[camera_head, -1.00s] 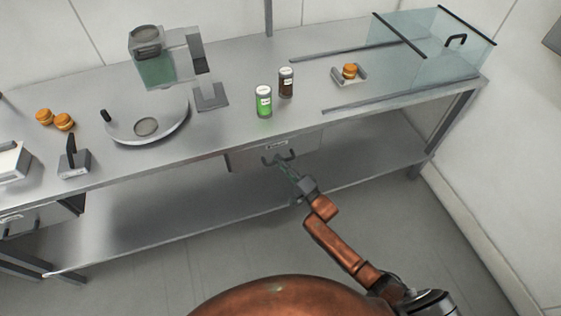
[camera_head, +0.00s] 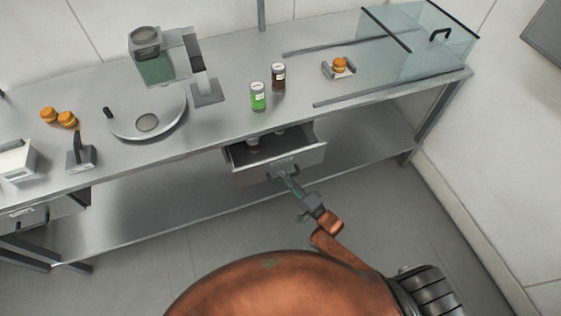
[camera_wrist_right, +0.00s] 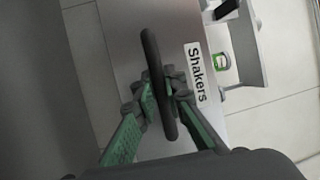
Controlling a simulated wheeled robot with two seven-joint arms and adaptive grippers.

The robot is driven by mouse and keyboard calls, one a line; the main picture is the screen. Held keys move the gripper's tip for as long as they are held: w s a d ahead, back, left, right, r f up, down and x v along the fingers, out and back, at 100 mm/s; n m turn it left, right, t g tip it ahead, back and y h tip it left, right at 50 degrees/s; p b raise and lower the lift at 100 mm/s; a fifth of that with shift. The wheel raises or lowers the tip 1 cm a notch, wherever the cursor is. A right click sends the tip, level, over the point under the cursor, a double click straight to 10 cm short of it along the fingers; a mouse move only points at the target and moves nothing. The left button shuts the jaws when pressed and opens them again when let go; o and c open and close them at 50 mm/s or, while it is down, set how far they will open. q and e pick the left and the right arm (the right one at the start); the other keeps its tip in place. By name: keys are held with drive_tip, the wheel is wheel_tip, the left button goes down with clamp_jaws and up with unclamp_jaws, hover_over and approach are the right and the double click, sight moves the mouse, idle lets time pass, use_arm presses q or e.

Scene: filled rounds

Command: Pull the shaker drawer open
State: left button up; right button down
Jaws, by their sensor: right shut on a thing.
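The shaker drawer (camera_head: 312,157) under the steel counter stands pulled out, with its inside showing in the head view. Small pale items (camera_head: 253,141) sit at the back inside it. In the wrist view its front (camera_wrist_right: 134,50) carries a "Shakers" label (camera_wrist_right: 197,72). My right gripper (camera_head: 284,174) is shut on the dark drawer handle (camera_wrist_right: 153,65), with a green-padded finger on each side of the bar. My left gripper is not in view.
A green shaker (camera_head: 258,96) and a brown shaker (camera_head: 278,76) stand on the counter (camera_head: 220,119) above the drawer. A glass case (camera_head: 420,45) is at the right. A lower shelf (camera_head: 150,222) runs beneath. Floor is clear in front.

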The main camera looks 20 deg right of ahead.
drive_tip(key=s+p, duration=0.2)
drive_tip(key=s, duration=0.7)
drive_tip(key=shift+d, duration=0.2)
drive_tip(key=c, duration=2)
unclamp_jaws()
drive_tip(key=shift+o, duration=0.2)
drive_tip(key=v, duration=1.2)
